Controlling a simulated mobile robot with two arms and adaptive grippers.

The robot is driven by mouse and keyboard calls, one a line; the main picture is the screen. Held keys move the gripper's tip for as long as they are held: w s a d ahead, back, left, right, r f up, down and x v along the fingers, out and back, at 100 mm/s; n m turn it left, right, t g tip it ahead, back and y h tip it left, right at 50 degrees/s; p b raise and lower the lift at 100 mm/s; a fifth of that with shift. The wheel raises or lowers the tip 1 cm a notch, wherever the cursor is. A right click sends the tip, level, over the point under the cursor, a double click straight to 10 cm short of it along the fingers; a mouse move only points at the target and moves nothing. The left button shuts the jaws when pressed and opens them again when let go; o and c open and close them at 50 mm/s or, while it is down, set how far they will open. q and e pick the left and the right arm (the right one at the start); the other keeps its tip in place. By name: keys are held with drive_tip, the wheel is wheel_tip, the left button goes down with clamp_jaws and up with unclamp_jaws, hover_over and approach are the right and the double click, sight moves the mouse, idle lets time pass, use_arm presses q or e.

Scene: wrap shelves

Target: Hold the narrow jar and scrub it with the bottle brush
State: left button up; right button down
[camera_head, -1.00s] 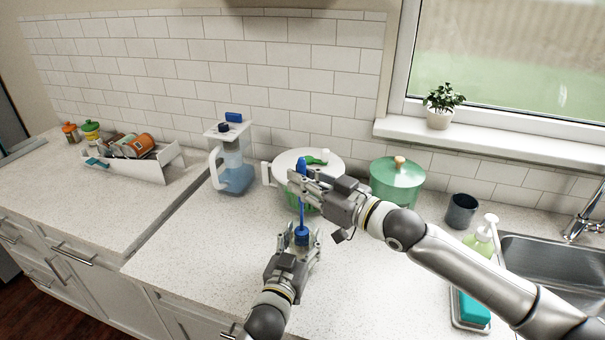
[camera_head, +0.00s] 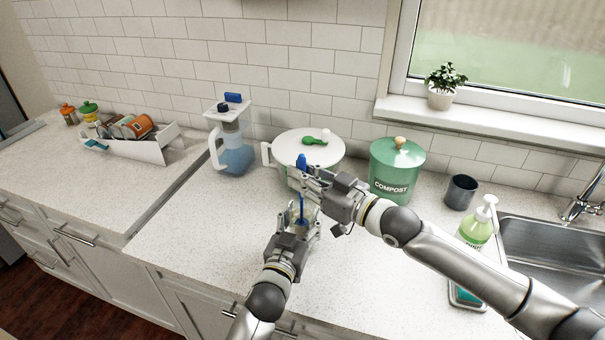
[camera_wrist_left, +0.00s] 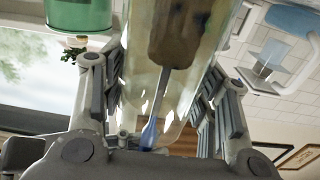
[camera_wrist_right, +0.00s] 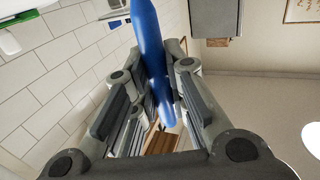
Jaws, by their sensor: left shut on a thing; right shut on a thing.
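The narrow jar (camera_wrist_left: 141,62) is clear and yellowish. My left gripper (camera_head: 300,224) is shut on it above the counter, with a finger on each side in the left wrist view. The bottle brush has a blue handle (camera_head: 302,161), a thin stem and a brown bristle head (camera_wrist_left: 183,28), which shows through the jar wall. My right gripper (camera_head: 312,182) is shut on the handle above the jar; the handle also shows between its fingers in the right wrist view (camera_wrist_right: 150,50). The brush runs down into the jar. The gripper fingers hide part of the jar.
A white lidded pot (camera_head: 309,147), a blue-tinted pitcher (camera_head: 236,158) and a green compost bin (camera_head: 396,172) stand behind the grippers. A dark cup (camera_head: 461,192), a soap bottle (camera_head: 474,232) and the sink (camera_head: 555,255) are at right.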

drive_tip(key=shift+s+d, duration=0.1)
drive_tip(key=shift+s, duration=0.2)
drive_tip(key=shift+s+a, duration=0.15)
drive_tip(key=shift+a, duration=0.1)
drive_tip(key=shift+r, duration=3.05)
wheel_tip(320, 180, down, 6)
drive_tip(key=shift+s+a, duration=0.2)
drive_tip(key=shift+a, duration=0.15)
drive_tip(key=shift+w+d, duration=0.1)
drive_tip(key=shift+w+d, duration=0.25)
drive_tip(key=shift+d, duration=0.25)
